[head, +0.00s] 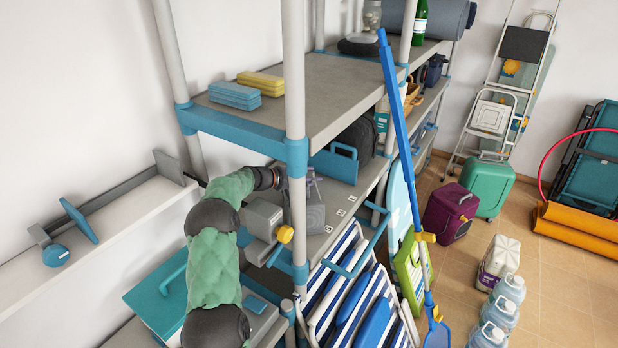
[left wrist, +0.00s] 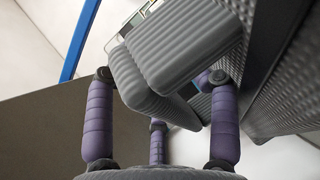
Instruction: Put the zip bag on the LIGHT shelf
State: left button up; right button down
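My left gripper (head: 310,182) reaches between the rack posts at the middle shelf, partly behind the front post. In the left wrist view its purple fingers (left wrist: 160,105) stand around a grey, ribbed, rounded thing (left wrist: 190,45), seemingly the zip bag, and look shut on it; the fingertips are partly hidden. The same grey bag (head: 312,218) shows in the head view just below the fingers, over the shelf; I cannot tell whether it touches the shelf. No shelf shows a readable LIGHT label. My right gripper is not in view.
A black bag (head: 357,140) and a blue caddy (head: 335,164) stand close by. The upper shelf (head: 335,85) holds blue and yellow blocks and has free room. A pale wall shelf (head: 120,215) is at left. A blue pole (head: 400,130) leans in front.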

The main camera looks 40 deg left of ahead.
pick_arm(q)
jog(key=shift+a+r, duration=0.1)
jog(key=shift+r, duration=0.1)
jog(key=shift+s+a, duration=0.1)
jog(key=shift+s+a+r, duration=0.15)
jog(key=shift+s+r, duration=0.05)
jog(key=shift+s, duration=0.1)
jog(key=v, duration=0.6)
jog(key=shift+s, duration=0.25)
